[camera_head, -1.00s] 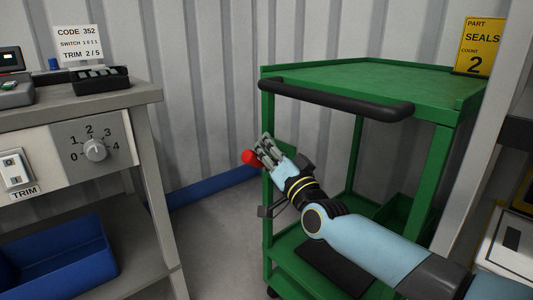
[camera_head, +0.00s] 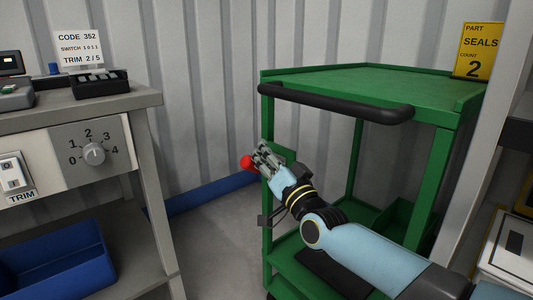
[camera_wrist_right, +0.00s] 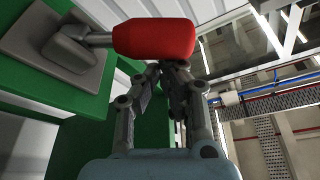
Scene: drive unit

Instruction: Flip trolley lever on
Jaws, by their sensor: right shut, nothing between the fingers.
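The green trolley (camera_head: 370,78) stands in the middle right of the head view, with a black push handle along its top front edge. Its lever has a red knob (camera_head: 246,162) at the trolley's left front post. My right gripper (camera_head: 262,152) is shut and empty. Its fingertips are right beside the knob; I cannot tell whether they touch it. My left gripper is not in view.
A workbench (camera_head: 80,104) with a numbered dial (camera_head: 94,153) and a TRIM switch (camera_head: 14,174) stands at the left, with a blue bin (camera_head: 55,258) below. A yellow sign (camera_head: 478,50) stands on the trolley top. Floor between bench and trolley is clear.

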